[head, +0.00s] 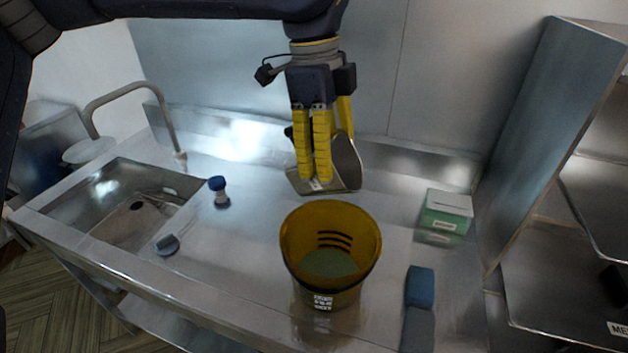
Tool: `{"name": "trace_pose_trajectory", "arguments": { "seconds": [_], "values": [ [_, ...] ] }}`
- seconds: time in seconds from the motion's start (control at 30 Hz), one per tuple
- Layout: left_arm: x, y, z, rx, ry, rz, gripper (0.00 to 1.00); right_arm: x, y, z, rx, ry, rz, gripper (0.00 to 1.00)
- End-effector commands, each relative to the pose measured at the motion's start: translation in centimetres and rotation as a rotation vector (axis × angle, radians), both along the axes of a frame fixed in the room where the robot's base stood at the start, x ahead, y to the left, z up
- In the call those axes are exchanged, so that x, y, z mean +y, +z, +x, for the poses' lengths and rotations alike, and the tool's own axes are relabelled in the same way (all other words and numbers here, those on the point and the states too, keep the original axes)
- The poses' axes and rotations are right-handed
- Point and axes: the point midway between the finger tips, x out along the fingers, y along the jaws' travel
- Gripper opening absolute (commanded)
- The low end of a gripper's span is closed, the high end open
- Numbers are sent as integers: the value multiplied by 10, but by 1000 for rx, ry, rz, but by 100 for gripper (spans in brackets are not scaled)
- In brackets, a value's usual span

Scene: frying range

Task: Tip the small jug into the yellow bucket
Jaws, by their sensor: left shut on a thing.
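The yellow bucket (328,280) stands upright on the steel counter, its open top facing up. A greenish surface shows inside it. My left gripper (322,172) points down behind the bucket, with its yellow fingers shut on the small jug (347,163). The jug is a metal vessel, partly hidden by the fingers. It looks tilted, and its lower edge is behind the bucket's far rim. I cannot tell whether it touches the counter. My right gripper is not in view.
A sink (130,205) with a tap (165,125) is at the left. A blue-capped bottle (219,191) and a grey stopper-like object (167,244) lie near it. A green box (445,213) and a blue-grey item (419,288) are at the right. Shelving (565,120) bounds the right side.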

Motion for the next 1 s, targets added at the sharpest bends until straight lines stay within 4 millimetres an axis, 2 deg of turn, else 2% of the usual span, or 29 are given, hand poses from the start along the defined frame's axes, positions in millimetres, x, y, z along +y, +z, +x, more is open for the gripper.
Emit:
{"name": "trace_pose_trajectory", "arguments": {
  "seconds": [0.4, 1.0],
  "values": [
    [1, 9, 0, 137, 2, -374, 22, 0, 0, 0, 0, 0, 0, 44],
    [0, 20, 0, 285, 2, -785, 22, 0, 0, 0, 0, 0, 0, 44]
  ]
}}
